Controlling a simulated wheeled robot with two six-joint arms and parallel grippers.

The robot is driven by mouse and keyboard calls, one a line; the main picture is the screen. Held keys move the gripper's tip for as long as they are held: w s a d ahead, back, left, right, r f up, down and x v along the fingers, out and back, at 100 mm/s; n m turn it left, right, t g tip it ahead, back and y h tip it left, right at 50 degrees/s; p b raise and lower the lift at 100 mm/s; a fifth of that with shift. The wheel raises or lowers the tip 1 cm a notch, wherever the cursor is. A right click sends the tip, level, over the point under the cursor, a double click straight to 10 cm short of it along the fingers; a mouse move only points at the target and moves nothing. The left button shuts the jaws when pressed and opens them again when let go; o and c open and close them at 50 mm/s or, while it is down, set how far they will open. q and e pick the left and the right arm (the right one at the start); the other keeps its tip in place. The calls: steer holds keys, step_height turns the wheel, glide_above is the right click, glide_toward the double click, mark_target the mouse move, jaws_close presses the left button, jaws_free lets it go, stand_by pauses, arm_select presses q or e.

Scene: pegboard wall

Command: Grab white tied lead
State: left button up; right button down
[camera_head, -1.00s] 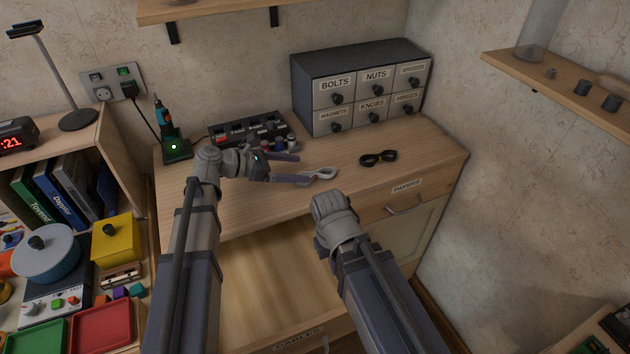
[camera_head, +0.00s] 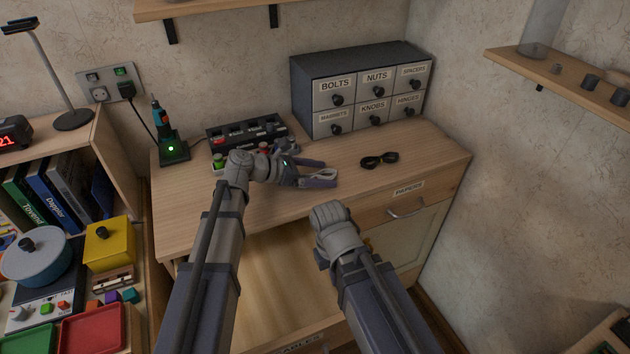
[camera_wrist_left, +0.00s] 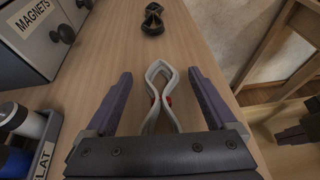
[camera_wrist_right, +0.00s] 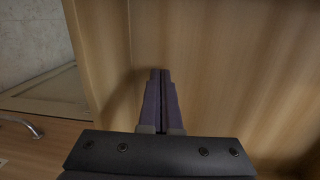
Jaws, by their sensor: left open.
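The white tied lead (camera_head: 321,174) lies on the desk top, a narrow looped shape with red bits at its waist in the left wrist view (camera_wrist_left: 168,71). My left gripper (camera_head: 328,173) is open, low over the desk, with one finger on each side of the lead. In the left wrist view the lead lies between the fingers (camera_wrist_left: 160,76), with visible gaps on both sides; its near end is close to the gripper body. My right gripper (camera_wrist_right: 161,73) is shut and empty in front of a wooden surface; its fingers are hidden in the head view.
A black tied lead (camera_head: 379,160) lies farther right on the desk. A drawer cabinet (camera_head: 310,86) stands behind. A black tray of small parts (camera_head: 246,133) and coloured-lidded jars are left of it.

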mark_target(320, 173)
arm_select(q)
jaws_close()
stand_by(0.7)
steer(key=shift+r, duration=0.1)
arm_select(e)
steer(key=shift+r, duration=0.1)
